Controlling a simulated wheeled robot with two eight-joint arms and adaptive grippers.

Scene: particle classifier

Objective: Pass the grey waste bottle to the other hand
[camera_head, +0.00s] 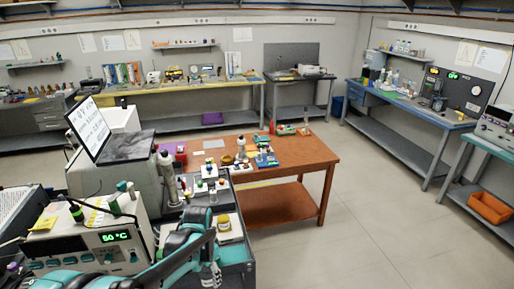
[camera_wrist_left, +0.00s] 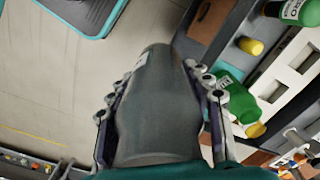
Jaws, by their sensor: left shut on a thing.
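In the left wrist view my left gripper (camera_wrist_left: 156,78) is shut on the grey waste bottle (camera_wrist_left: 157,115). One finger lies along each side of the bottle's dark grey body. The bottle's narrower end points away from the wrist, and its near end is cut off by the gripper base. In the head view my left arm reaches in at the bottom, teal and black, with the gripper (camera_head: 211,272) low in the picture beside the cart. I cannot make out the bottle there. My right gripper is in neither view.
Green bottles with yellow caps (camera_wrist_left: 236,98) stand close to the right finger in the wrist view. A heater with a green display (camera_head: 95,240) sits at the lower left. The brown table (camera_head: 285,190) stands ahead. Floor (camera_head: 370,225) at the right is clear.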

